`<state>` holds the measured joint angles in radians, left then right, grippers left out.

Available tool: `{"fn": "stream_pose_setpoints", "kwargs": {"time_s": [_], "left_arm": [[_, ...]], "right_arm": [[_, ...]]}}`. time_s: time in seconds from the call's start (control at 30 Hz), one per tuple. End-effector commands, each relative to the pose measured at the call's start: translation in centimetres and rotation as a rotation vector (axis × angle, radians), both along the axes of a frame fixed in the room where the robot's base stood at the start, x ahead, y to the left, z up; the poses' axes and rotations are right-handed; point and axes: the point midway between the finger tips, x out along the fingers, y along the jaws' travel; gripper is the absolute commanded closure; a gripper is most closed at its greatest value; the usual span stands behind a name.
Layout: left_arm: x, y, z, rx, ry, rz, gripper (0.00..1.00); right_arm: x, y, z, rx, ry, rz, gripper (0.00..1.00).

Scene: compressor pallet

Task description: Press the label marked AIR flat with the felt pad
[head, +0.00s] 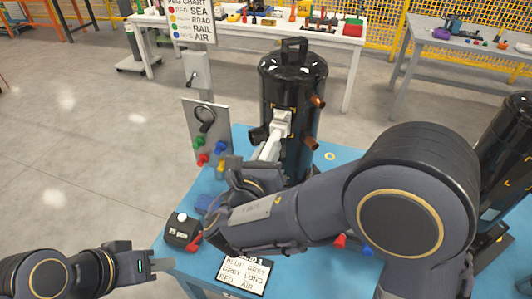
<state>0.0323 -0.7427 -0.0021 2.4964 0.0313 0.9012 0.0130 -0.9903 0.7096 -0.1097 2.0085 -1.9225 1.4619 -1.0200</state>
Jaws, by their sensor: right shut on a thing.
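A black compressor tank (293,75) stands upright on the blue pallet table, with a handle on top. My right gripper (275,138) reaches up to its front left side, with its pale fingers pointing at the tank. It is shut on a small pale piece (281,121), which seems to be the felt pad, at or very near the tank wall. I cannot read a label marked AIR on the tank; that spot is covered by the pad and fingers. My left gripper (160,262) is low at the left, beside the table edge, empty; its finger gap is unclear.
The blue table (240,140) also holds a grey panel (207,125) with coloured pegs, a black box (182,230) and a lettered card (243,273). Copper-coloured fittings (311,143) stick out of the tank's right side. A chart board (190,22) stands behind. Floor at left is clear.

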Motion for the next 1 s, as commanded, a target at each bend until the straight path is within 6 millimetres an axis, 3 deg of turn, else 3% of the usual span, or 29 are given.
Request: {"fn": "stream_pose_setpoints", "kwargs": {"time_s": [1.0], "left_arm": [[0.0, 0.0, 0.07, 0.0, 0.0, 0.0, 0.64]], "right_arm": [[0.6, -0.19, 0.03, 0.001, 0.0, 0.0, 1.0]]}}
